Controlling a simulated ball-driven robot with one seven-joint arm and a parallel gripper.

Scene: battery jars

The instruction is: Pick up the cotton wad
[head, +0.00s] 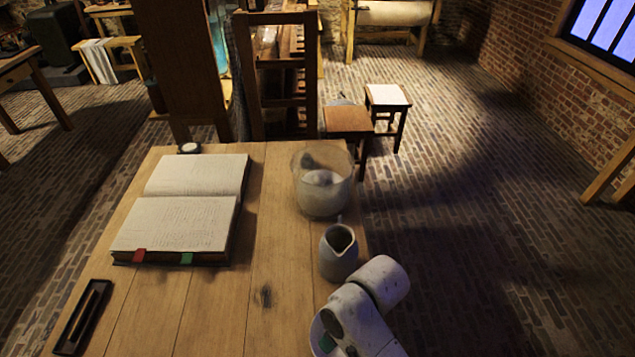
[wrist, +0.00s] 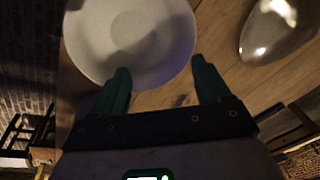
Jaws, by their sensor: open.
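A pale rounded lump (head: 319,178) shows inside a clear glass jar (head: 322,205) near the table's far right corner. It may be the cotton wad, but I cannot tell for sure. My gripper (wrist: 162,78) is open, with two green fingers apart and nothing between them. In the wrist view, the fingertips overlap the near edge of a round white dish (wrist: 160,70), which looks empty. In the head view my white arm covers most of the dish (head: 316,338), near the table's right edge. My gripper is well nearer than the jar.
A grey pitcher (head: 338,256) stands between the jar and my arm. An open book (head: 180,222) lies on the left of the wooden table (head: 225,310), with a dark narrow tray (head: 82,318) nearer. The table's middle is clear. A shiny rounded vessel (wrist: 275,28) shows in the wrist view.

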